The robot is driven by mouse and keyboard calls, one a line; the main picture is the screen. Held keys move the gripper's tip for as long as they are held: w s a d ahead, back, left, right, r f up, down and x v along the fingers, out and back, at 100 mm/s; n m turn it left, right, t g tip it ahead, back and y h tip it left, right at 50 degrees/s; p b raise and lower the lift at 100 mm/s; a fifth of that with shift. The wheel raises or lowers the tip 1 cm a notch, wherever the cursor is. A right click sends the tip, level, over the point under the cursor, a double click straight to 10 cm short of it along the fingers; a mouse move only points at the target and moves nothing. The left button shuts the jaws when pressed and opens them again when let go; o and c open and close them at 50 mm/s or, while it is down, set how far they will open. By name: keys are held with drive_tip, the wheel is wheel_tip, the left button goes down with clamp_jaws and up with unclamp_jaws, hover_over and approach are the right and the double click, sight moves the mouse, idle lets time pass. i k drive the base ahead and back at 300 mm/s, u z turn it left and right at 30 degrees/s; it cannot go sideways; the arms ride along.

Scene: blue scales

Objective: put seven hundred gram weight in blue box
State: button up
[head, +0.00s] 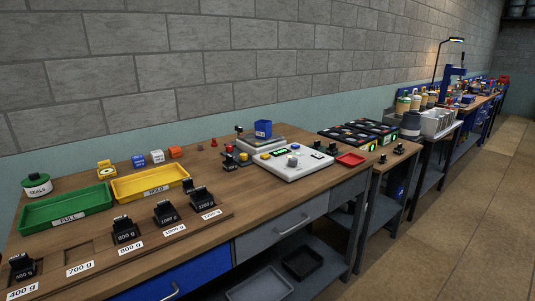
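A small blue box (263,129) stands on the platform of a scale (262,144) near the wall, in the middle of the head view. The slot labelled 700 g (78,255) on the wooden rack at the front left looks empty. Small dark objects (243,158) stand around the scale, too small to identify. I cannot tell which object is the seven hundred gram weight. My gripper is not in view.
The rack holds black weights at 400 g (22,267), 800 g (125,230), 1000 g (166,213) and 1200 g (202,199). Green (66,210) and yellow (150,184) trays lie behind.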

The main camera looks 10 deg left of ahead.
sight(263, 127)
drive_tip(key=u, duration=0.3)
drive_tip(key=i, duration=1.35)
drive_tip(key=u, duration=0.75)
drive_tip(key=i, duration=0.35)
drive_tip(key=u, duration=0.2)
